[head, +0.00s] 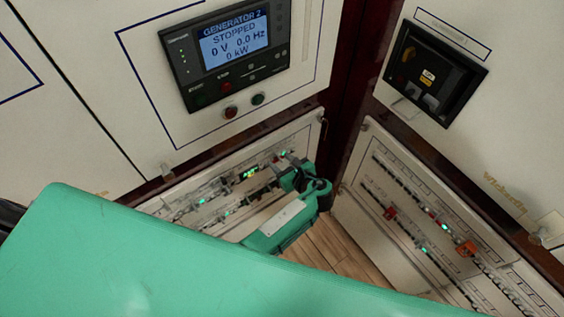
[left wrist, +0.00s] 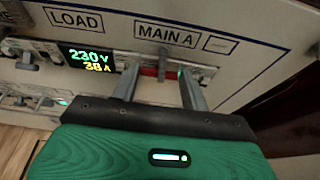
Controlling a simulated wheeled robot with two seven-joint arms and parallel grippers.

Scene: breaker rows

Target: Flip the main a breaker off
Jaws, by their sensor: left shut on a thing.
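The main a breaker (left wrist: 163,62) sits in the panel row under the "MAIN A" label in the left wrist view. It has a grey lever and a red part beside it. My left gripper (left wrist: 158,80) has one finger on each side of the breaker and is shut on it. A small green light shows by the right finger. In the head view my left gripper (head: 292,168) is at the right end of the upper breaker row on the lower left panel, and hides the breaker there. My right gripper is not in view.
A lit meter (left wrist: 88,60) reading 230 V and 38 A is left of the breaker. A generator display (head: 236,44) reading "STOPPED" is above. The right panel (head: 350,205) carries more breaker rows. My green arm covers the lower part of the head view.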

